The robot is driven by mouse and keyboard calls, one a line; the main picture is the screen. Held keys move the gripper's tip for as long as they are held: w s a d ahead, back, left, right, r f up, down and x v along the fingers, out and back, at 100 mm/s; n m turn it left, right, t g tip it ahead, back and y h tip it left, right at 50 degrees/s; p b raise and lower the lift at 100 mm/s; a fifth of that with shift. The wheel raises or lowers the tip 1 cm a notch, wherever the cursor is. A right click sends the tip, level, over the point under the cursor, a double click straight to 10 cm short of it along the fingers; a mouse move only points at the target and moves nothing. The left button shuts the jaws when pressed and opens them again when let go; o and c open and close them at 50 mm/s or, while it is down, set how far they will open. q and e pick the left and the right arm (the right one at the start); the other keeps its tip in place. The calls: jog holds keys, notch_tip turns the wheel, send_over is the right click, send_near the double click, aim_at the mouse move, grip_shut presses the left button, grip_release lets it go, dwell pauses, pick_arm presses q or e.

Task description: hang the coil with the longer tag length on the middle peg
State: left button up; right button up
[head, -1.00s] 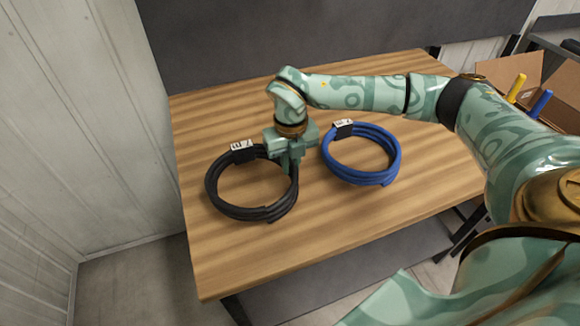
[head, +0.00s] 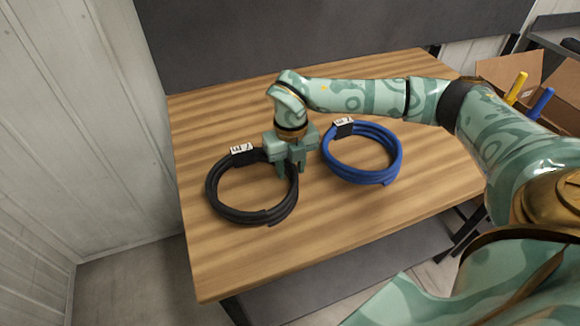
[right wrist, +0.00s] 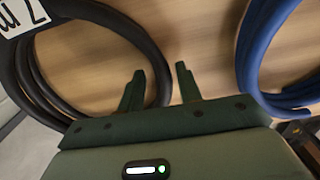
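The black coil (head: 222,211) lies flat on the table at the left, with a white tag (head: 242,149) at its back. The blue coil (head: 362,178) lies to its right, with its own white tag (head: 343,122). Both tags carry marks too small to read surely in the head view. My right gripper (head: 289,172) points down at the right side of the black coil. In the right wrist view its fingers (right wrist: 160,78) are apart, and the black coil's side (right wrist: 155,58) shows between them. The middle peg and my left gripper are not in view.
The wooden table (head: 330,230) has free room in front of and behind the coils. A dark panel (head: 300,45) stands behind it. At the right are an open cardboard box (head: 508,68) and a yellow (head: 516,88) and a blue stick (head: 541,103).

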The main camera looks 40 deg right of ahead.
notch_tip(320, 180, up, 16)
jog(key=p, duration=0.4)
jog(key=shift+s+d, duration=0.3)
